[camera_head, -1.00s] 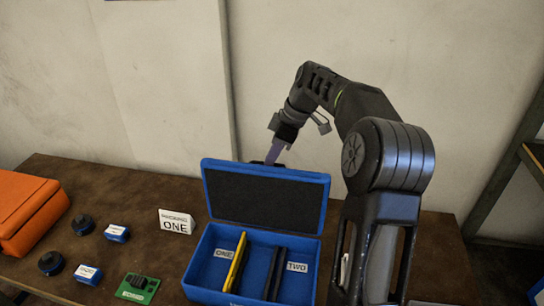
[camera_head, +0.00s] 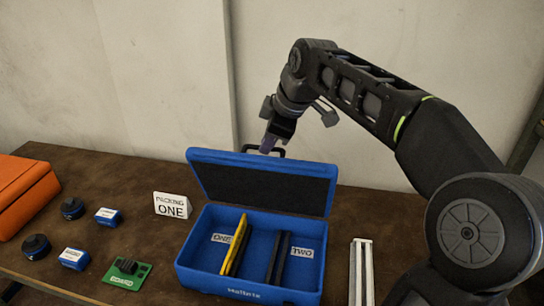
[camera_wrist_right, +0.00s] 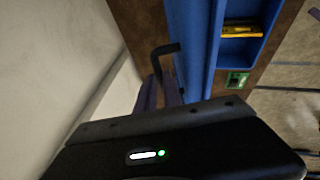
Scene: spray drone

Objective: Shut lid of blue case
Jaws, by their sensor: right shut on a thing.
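The blue case (camera_head: 250,292) stands on the table, with its lid (camera_head: 262,184) raised at the back and tilted a little forward over the tray. A yellow slab (camera_head: 234,246) and a black slab (camera_head: 277,258) stand in the tray by labels ONE and TWO. My right gripper (camera_head: 270,144) is behind the lid's top edge, shut on the case's black handle (camera_head: 262,150). The handle also shows in the right wrist view (camera_wrist_right: 158,58), by the purple fingers (camera_wrist_right: 160,95); the exact contact is partly hidden. My left gripper is out of view.
A PACKING ONE sign (camera_head: 172,205), blue-labelled boxes (camera_head: 108,217), black round parts (camera_head: 72,208) and a green board (camera_head: 127,274) lie left of the case. An orange case (camera_head: 25,195) stands far left.

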